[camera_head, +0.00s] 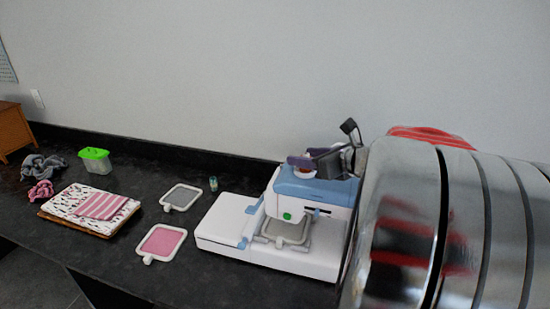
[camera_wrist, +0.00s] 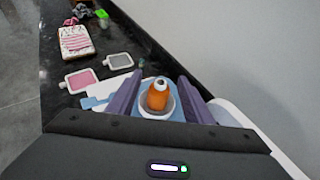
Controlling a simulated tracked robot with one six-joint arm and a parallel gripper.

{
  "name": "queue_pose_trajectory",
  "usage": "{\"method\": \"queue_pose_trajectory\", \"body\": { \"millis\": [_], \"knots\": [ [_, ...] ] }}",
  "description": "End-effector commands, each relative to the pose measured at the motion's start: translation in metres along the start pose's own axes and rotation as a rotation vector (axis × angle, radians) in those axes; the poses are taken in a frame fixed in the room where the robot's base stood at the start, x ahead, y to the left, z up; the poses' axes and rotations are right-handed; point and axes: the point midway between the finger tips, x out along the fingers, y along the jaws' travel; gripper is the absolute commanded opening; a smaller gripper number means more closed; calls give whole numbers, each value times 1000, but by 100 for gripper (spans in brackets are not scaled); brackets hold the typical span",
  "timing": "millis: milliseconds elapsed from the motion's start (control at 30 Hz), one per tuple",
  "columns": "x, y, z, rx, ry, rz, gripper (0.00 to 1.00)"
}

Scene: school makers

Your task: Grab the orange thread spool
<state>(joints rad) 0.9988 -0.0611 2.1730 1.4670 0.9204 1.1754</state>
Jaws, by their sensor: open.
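The orange thread spool (camera_wrist: 157,95) stands in a white round holder (camera_wrist: 172,109) on top of the blue and white embroidery machine (camera_head: 318,189). In the wrist view it lies between the two purple fingers of my gripper (camera_wrist: 161,76), with a visible gap on each side. My gripper is open and holds nothing. In the head view my gripper (camera_head: 310,162) is over the machine's top, and its fingers hide most of the spool.
Two embroidery hoops, one grey (camera_head: 181,197) and one pink (camera_head: 162,242), lie left of the machine. A small spool (camera_head: 213,184) stands behind them. Folded cloth (camera_head: 92,207) and a green-lidded box (camera_head: 95,160) are farther left. The wall is close behind the machine.

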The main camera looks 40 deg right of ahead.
Motion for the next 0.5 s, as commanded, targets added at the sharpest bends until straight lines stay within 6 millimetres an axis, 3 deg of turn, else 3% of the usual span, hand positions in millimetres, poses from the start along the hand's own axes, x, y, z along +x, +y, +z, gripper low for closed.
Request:
{"method": "queue_pose_trajectory", "body": {
  "millis": [433,500],
  "knots": [
    [0,0,0,0,0,0,46],
    [0,0,0,0,0,0,42]
  ]
}}
